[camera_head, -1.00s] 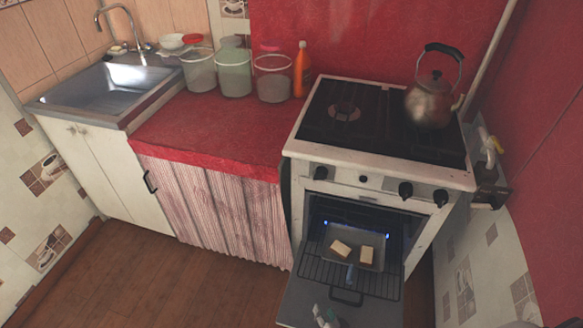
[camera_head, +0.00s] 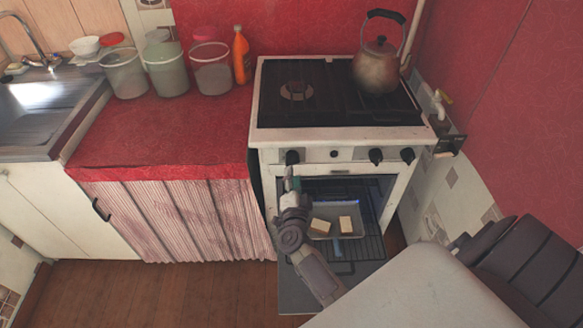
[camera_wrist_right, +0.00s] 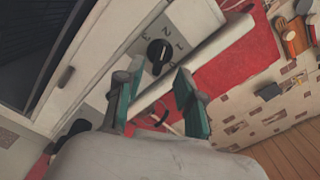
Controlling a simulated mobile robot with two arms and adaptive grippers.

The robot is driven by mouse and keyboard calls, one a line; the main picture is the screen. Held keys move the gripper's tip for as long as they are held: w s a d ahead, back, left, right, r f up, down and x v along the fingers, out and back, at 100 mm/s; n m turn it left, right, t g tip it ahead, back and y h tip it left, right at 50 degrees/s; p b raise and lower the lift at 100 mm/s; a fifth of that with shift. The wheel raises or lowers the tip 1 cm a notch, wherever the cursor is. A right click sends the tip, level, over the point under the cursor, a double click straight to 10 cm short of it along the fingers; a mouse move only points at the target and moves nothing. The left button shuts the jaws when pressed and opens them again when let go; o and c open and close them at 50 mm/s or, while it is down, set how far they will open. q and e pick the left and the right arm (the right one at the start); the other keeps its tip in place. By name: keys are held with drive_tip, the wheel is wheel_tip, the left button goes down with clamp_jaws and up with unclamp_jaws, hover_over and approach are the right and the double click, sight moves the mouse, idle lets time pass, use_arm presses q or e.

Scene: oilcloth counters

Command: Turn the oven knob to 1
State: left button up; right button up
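The oven knob (camera_head: 292,157) is a black knob at the left end of the stove's front panel. In the right wrist view the knob (camera_wrist_right: 158,52) sits just beyond the fingertips, with dark marks printed around it; its exact setting is hard to read. My right gripper (camera_head: 293,182) is just below and in front of the knob in the head view. In the wrist view its two teal-tipped fingers (camera_wrist_right: 155,98) are spread apart with nothing between them, not touching the knob. My left gripper is not in view.
The oven door (camera_head: 297,295) hangs open below, with a tray (camera_head: 345,231) bearing two pale blocks inside. A kettle (camera_head: 377,68) stands on the stove. A red counter (camera_head: 160,135) with containers lies left.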

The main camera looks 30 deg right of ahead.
sight(292, 163)
drive_tip(key=b+x, duration=0.1)
drive_tip(key=x, duration=0.4)
drive_tip(key=shift+w+d, duration=0.1)
drive_tip(key=shift+w, duration=0.15)
clamp_jaws()
